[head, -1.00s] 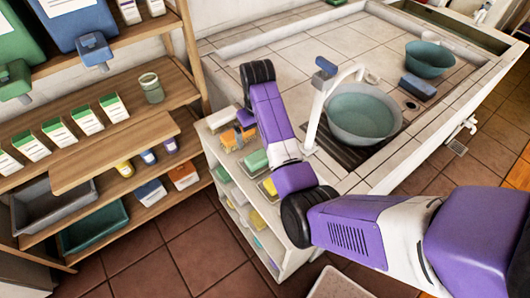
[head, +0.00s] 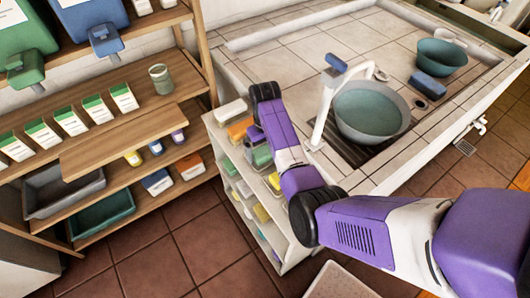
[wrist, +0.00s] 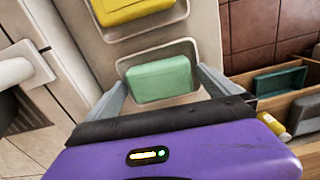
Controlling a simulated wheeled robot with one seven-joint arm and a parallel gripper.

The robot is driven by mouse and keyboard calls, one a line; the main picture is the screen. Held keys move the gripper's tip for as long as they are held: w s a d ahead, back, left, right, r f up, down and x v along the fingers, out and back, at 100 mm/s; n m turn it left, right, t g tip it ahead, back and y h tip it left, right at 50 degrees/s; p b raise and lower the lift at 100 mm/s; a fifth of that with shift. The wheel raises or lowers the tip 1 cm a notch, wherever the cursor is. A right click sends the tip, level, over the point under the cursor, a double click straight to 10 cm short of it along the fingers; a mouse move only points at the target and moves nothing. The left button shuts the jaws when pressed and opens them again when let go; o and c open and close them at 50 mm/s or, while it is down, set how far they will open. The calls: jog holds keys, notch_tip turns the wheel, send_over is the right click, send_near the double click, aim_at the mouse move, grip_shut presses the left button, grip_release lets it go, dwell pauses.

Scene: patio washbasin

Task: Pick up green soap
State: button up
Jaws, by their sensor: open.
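The green soap (wrist: 160,80) is a pale green block lying in a shallow white tray (wrist: 193,43) in the wrist view. My gripper (wrist: 160,76) is open, with one finger on each side of the soap and gaps visible between them. Whether the fingers reach down to the soap's level is hard to tell. In the head view the green soap (head: 259,157) is on the top of a small white shelf unit, partly hidden by my gripper (head: 253,140).
A yellow soap (wrist: 130,8) lies in the neighbouring tray. White (head: 231,110) and orange (head: 240,130) soaps stand farther back in the row. The tiled washbasin counter (head: 270,50) adjoins on the right, with a faucet (head: 325,105) near my arm. A wooden shelf (head: 120,140) stands left.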

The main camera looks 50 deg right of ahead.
jog(key=c, duration=1.5)
jog(key=shift+r, duration=0.15)
notch_tip(320, 180, up, 12)
notch_tip(320, 180, up, 6)
jog(key=p, duration=0.6)
send_over(265, 150)
jog(key=shift+w+r+b, duration=0.1)
jog(key=shift+r+b, duration=0.2)
jog(key=shift+r, duration=0.55)
jog(key=shift+a, duration=0.1)
